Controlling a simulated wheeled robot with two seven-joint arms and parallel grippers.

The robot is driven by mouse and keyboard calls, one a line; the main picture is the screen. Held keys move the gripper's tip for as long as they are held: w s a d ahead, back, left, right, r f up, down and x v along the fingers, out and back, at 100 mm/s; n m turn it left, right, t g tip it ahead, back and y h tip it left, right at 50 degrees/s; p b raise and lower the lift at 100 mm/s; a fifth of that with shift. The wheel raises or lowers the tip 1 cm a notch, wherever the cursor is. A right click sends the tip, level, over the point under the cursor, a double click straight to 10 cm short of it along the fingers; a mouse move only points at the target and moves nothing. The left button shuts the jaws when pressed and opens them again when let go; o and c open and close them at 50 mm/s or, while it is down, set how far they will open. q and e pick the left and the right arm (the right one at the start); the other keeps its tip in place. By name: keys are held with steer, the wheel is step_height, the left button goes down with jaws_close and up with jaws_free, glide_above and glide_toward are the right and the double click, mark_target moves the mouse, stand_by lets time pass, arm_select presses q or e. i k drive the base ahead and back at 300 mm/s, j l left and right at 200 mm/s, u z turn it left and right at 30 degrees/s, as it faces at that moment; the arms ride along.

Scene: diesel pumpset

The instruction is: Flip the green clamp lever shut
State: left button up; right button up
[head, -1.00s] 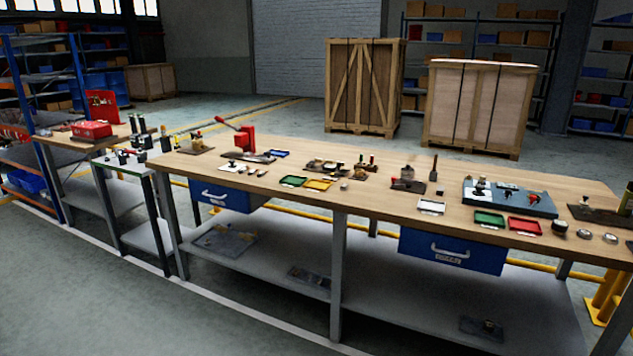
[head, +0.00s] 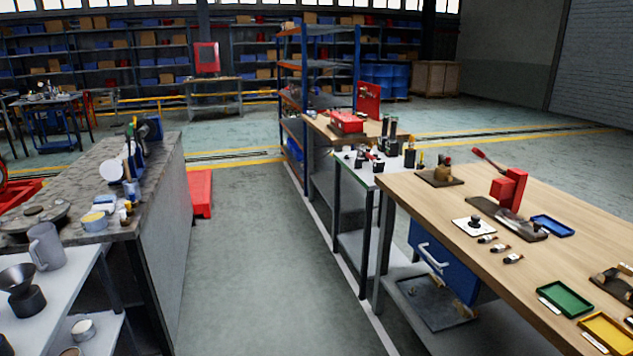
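I cannot make out a green clamp lever in the head view. A red press (head: 509,189) with a raised red handle stands on the wooden workbench (head: 412,190) at the right. Small dark fixtures (head: 369,158) stand on the narrow light-topped table (head: 352,176) beside it, too small to tell apart. A blue device (head: 150,130) stands at the far end of the grey bench (head: 150,195) at the left. Neither of my grippers is in view.
A green tray (head: 565,299), a yellow tray (head: 607,333) and a blue tray (head: 552,226) lie on the wooden workbench. A white shelf unit (head: 78,285) with a jug stands at the lower left. A clear floor aisle (head: 255,270) runs between the benches.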

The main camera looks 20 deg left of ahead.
mark_target(132, 125)
steer(key=i+j+u, duration=0.3)
steer(key=u, duration=0.2)
steer(key=i+j+u, duration=0.15)
steer(key=i+u, duration=0.7)
steer(key=u, duration=0.15)
steer(key=i+j, duration=0.1)
steer(key=i, duration=0.3)
steer(key=i+l+z, duration=0.05)
